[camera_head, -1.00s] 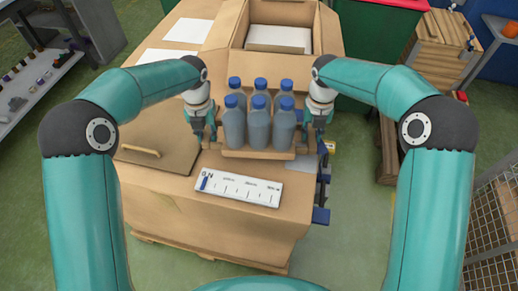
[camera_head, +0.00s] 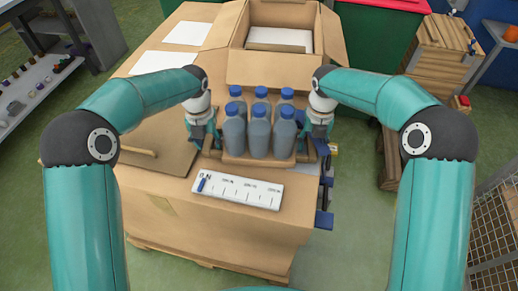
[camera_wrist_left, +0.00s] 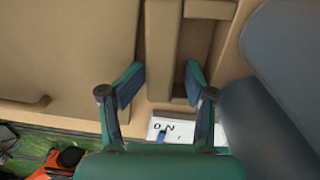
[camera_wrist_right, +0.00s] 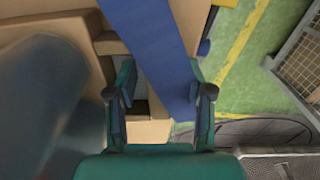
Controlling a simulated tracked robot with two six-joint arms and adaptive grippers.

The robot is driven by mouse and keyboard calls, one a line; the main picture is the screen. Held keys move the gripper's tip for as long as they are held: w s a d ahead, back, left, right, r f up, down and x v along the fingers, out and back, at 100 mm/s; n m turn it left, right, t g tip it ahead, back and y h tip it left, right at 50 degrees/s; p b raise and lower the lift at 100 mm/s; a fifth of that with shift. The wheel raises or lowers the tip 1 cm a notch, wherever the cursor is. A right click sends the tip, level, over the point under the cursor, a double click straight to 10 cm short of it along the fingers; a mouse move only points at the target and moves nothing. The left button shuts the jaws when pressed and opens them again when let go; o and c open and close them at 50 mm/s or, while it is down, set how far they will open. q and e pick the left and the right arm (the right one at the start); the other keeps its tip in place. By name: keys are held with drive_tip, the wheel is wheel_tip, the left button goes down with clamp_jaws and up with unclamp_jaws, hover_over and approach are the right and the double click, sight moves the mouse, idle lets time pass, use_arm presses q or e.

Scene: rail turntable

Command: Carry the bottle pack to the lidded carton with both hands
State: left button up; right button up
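The bottle pack (camera_head: 259,137), several grey bottles with blue caps in a tan tray, is upright near the front of the cardboard-coloured bench. The open lidded carton (camera_head: 232,68) stands behind it, flaps spread. My left gripper (camera_head: 203,137) is low at the pack's left side. In the left wrist view its fingers (camera_wrist_left: 165,68) are apart, either side of a tan bar; contact is unclear. My right gripper (camera_head: 318,140) is at the pack's right side. In the right wrist view its fingers (camera_wrist_right: 163,75) are apart, with tan and blue parts between or below them.
A white marked plate (camera_head: 238,190) lies in front of the pack. A brown panel with a handle (camera_head: 150,160) is on the left of the bench. Blue fittings (camera_head: 324,219) stick out at the right edge. Wooden crates (camera_head: 440,50) stand to the right.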

use_arm(q)
drive_tip(key=shift+s+f, duration=0.15)
drive_tip(key=shift+f, duration=0.25)
use_arm(e)
drive_tip(key=shift+w+f, duration=0.1)
use_arm(q)
drive_tip(key=shift+r, duration=0.25)
drive_tip(key=shift+r, duration=0.6)
wheel_tip(320, 180, up, 6)
drive_tip(key=shift+f, duration=0.15)
drive_tip(key=shift+r, duration=0.4)
use_arm(e)
drive_tip(key=shift+r, duration=0.3)
wheel_tip(320, 180, up, 12)
drive_tip(key=shift+f, duration=0.25)
use_arm(q)
drive_tip(key=shift+r, duration=0.1)
